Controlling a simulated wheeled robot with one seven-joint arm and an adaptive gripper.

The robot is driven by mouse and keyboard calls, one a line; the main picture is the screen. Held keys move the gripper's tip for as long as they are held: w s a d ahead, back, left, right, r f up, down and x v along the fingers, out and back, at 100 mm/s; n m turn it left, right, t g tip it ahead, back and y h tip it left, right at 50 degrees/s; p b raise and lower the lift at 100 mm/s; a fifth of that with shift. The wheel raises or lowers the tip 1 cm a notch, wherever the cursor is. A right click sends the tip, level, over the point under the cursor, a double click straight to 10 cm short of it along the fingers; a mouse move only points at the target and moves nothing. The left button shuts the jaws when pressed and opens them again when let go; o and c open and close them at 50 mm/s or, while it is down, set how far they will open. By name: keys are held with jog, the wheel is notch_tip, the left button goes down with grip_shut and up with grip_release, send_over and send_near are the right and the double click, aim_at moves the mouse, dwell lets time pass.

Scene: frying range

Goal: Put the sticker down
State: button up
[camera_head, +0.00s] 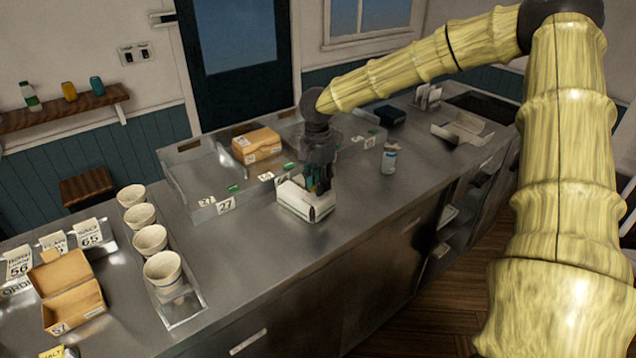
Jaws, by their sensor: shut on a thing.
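My gripper (320,188) points straight down over a small white open box (307,208) on the steel counter (270,265). It is shut on a small green piece, which I take to be the sticker (310,183); the dark fingers hide most of it. The fingertips are at the box's back right side, and I cannot tell whether they touch it. Similar small green pieces lie at the metal trays behind, one at the left tray (233,188) and one farther right (289,166).
A small bottle (389,158) stands right of my gripper. Several paper cups (162,270) and an open cardboard box (72,300) stand at left. The counter's front middle is clear.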

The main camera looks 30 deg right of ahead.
jog(key=shift+f, duration=0.65)
jog(key=shift+s+f+p, duration=0.15)
jog(key=shift+f+p, duration=0.15)
jog(key=shift+f, duration=0.3)
jog(key=o, duration=0.6)
jog(key=shift+f, duration=0.1)
jog(key=shift+o, duration=0.3)
jog(key=shift+f, duration=0.1)
